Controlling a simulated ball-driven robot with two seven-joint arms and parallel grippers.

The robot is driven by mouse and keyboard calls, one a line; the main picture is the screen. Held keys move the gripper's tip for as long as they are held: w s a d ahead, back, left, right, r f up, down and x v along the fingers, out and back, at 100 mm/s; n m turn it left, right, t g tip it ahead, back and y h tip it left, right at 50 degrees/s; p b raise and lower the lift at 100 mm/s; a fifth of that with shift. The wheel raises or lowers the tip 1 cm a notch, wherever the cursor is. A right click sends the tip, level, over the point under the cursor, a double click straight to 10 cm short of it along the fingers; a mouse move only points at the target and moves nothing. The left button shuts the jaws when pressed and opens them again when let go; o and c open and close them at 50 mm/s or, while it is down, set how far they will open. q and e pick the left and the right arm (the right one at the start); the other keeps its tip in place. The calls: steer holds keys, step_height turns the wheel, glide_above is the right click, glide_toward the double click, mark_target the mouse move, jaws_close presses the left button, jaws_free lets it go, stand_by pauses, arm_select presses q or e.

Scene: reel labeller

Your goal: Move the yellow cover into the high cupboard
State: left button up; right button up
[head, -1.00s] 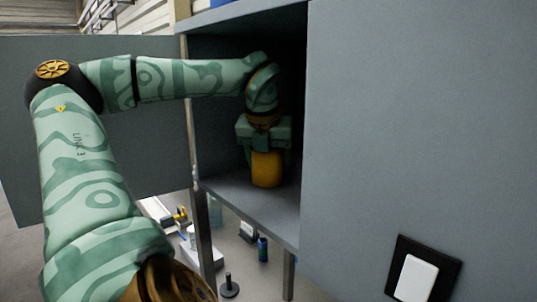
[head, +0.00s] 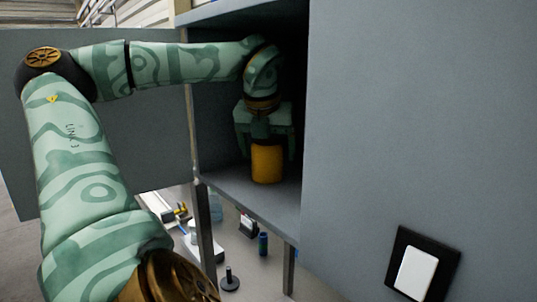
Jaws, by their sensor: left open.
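The yellow cover (head: 267,165) stands upright on the floor of the high cupboard (head: 225,184), inside its open compartment. My left gripper (head: 266,145) is inside the cupboard, pointing down over the cover. Its fingers are open, spread to either side of the cover's upper part. I cannot tell whether a finger touches the cover. My right gripper is not in view.
The cupboard's left door (head: 110,130) stands open, and a large grey panel (head: 400,110) fills the right, with a white switch (head: 416,275) low on it. Below the cupboard are a blue can (head: 263,244), a small black stand (head: 229,281) and other small items.

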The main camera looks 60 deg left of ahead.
arm_select(q)
steer(key=s+d+b, duration=0.1)
steer(key=s+d, duration=0.1)
steer(key=d, duration=0.1)
steer(key=s+d+b, duration=0.1)
steer(key=s+d, duration=0.1)
steer(key=d, duration=0.1)
steer(key=s+d+r+b, duration=0.1)
steer(key=s+d, duration=0.2)
steer(key=shift+b, duration=0.35)
steer(key=shift+s+d, duration=0.4)
steer(key=shift+d, duration=0.1)
